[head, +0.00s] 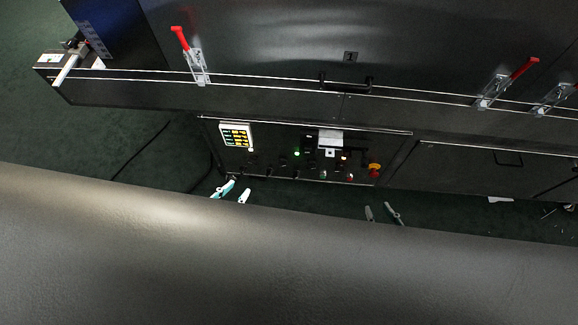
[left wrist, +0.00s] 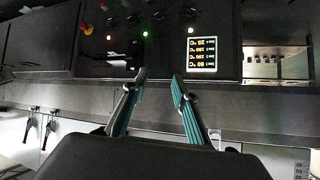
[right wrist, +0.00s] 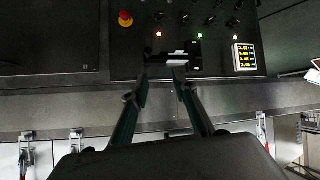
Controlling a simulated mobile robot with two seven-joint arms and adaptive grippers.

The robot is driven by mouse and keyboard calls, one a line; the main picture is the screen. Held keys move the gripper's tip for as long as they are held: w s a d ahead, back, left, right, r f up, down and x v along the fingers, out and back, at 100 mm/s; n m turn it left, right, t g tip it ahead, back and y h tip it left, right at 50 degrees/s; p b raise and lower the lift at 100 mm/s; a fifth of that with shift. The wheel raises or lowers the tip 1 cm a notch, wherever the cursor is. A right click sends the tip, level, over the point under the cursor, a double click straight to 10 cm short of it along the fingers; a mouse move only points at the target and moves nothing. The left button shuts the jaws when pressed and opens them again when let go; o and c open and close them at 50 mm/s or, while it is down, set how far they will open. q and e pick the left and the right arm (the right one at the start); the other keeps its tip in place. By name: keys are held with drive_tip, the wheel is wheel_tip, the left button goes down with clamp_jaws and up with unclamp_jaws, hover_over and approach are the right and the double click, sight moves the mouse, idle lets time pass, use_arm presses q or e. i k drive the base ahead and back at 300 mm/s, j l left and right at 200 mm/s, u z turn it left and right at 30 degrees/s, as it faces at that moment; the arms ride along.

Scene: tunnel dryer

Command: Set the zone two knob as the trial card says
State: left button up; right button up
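The black control panel (head: 270,142) carries a row of small dark knobs along its lower part; knobs also show in the left wrist view (left wrist: 158,15) and right wrist view (right wrist: 209,19). I cannot tell which is zone two, nor read settings. A white card (head: 330,137), possibly the trial card, sits on the panel's upper middle, its text unreadable; a white piece shows in the right wrist view (right wrist: 177,54). My left gripper (head: 235,191) is open and empty, below the panel's left end. My right gripper (head: 381,212) is open and empty, below the red stop button.
A lit yellow display (head: 236,136) is at the panel's left, a green lamp (head: 297,154) mid-panel and a red stop button (head: 375,168) at its right. Red-handled clamps (head: 196,62) line the dryer above. A black handle (head: 346,84) projects over the panel.

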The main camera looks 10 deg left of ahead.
sight(282, 161)
drive_tip(key=l+u, duration=0.25)
drive_tip(key=l, duration=1.4)
drive_tip(key=i, duration=0.1)
